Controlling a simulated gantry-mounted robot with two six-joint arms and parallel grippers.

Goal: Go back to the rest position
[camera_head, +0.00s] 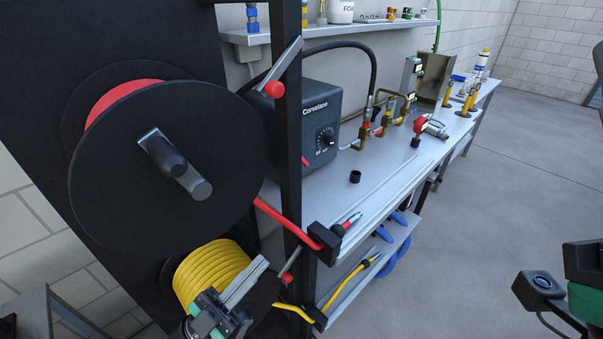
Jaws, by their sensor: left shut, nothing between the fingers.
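My left gripper (257,270) is at the bottom, left of centre, with its fingers pointing up and to the right. It is shut and empty, in front of the yellow hose reel (208,273) and hiding part of it. Part of my right arm (575,290) shows at the lower right edge, but its fingers are not in the picture.
A large black reel (110,200) with red hose hangs above the yellow one. A black post (291,130) stands beside it. The bench (350,205) holds a grey Corvelane box (308,120), brass fittings and several tools. Open floor (490,190) lies to the right.

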